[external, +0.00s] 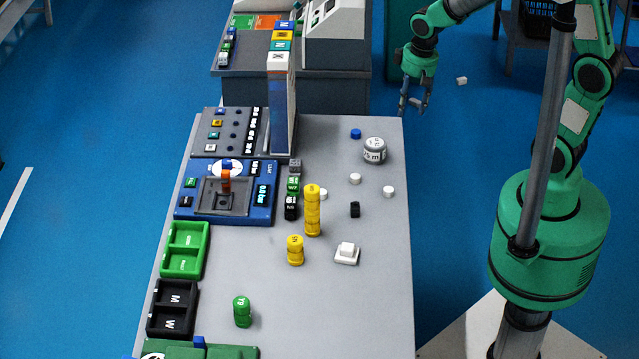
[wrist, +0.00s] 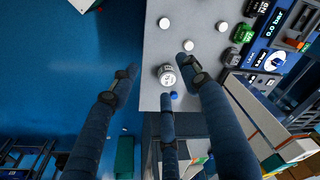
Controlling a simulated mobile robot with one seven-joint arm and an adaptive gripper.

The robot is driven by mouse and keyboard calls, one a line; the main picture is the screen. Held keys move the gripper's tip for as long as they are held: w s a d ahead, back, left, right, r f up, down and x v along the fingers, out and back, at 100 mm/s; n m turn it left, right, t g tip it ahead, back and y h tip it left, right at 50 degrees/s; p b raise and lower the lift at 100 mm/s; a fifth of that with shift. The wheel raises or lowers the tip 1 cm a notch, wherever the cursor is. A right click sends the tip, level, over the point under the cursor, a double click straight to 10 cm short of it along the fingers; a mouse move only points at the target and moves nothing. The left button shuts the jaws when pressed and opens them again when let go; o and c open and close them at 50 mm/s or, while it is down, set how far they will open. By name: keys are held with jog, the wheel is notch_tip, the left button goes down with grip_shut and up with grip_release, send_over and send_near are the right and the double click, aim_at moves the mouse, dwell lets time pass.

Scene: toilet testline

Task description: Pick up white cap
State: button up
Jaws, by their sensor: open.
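Small round white caps lie apart on the grey table: one near the middle (external: 355,179), one near the right edge (external: 389,191), and one beside the yellow stack (external: 322,194), partly hidden. In the wrist view the white caps show at the top (wrist: 164,23), in the middle (wrist: 188,45) and at the right (wrist: 222,26). My gripper (external: 413,106) hangs beyond the far right table corner, fingers down, open and empty. In the wrist view its fingers (wrist: 160,66) are spread, and all the caps lie past the fingertips.
A grey-and-white cylinder (external: 374,151) and a blue cap (external: 356,133) stand near the far right corner. A black piece (external: 355,210), a tall yellow stack (external: 312,212) and a white square with a block (external: 347,254) are nearer. The table's near right is clear.

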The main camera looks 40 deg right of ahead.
jog(key=g, duration=0.2)
send_over(387, 189)
notch_tip(387, 189, down, 15)
jog(key=shift+s+a+r+n, duration=0.1)
jog(key=shift+a+r+n, duration=0.05)
jog(key=shift+n, duration=0.15)
notch_tip(387, 189, down, 8)
jog(key=shift+r+b, duration=0.1)
jog(key=shift+b, duration=0.4)
jog(key=shift+f, duration=0.4)
jog(key=shift+w+f+b, duration=0.2)
jog(key=shift+f+b, duration=0.45)
jog(key=shift+f, duration=1.95)
